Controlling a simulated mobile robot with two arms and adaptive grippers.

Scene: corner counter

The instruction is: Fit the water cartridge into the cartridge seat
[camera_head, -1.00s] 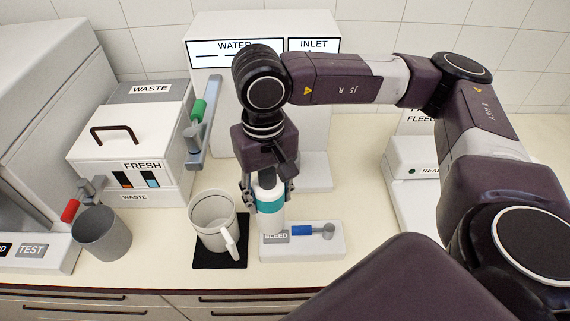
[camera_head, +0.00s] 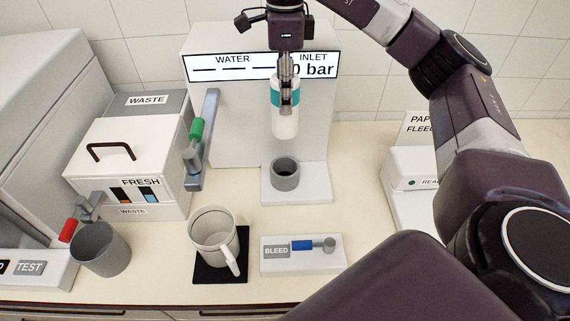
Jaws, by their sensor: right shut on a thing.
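The water cartridge (camera_head: 284,122), a white cylinder with a teal band, hangs upright in my right gripper (camera_head: 286,92). The gripper is shut around its upper part from above. The cartridge seat (camera_head: 285,177), a grey round cup on a white base, stands below the cartridge, with a clear gap between them. The cartridge appears roughly in line above the seat's opening; its exact depth is hard to judge. My left gripper is not in view.
The water inlet unit (camera_head: 232,110) stands behind the seat. A mug (camera_head: 212,228) on a black mat, a BLEED block (camera_head: 325,263) with a blue-handled lever, a grey cup (camera_head: 101,251) and the FRESH/WASTE box (camera_head: 150,160) stand around. A green-handled lever (camera_head: 196,130) is left of the unit.

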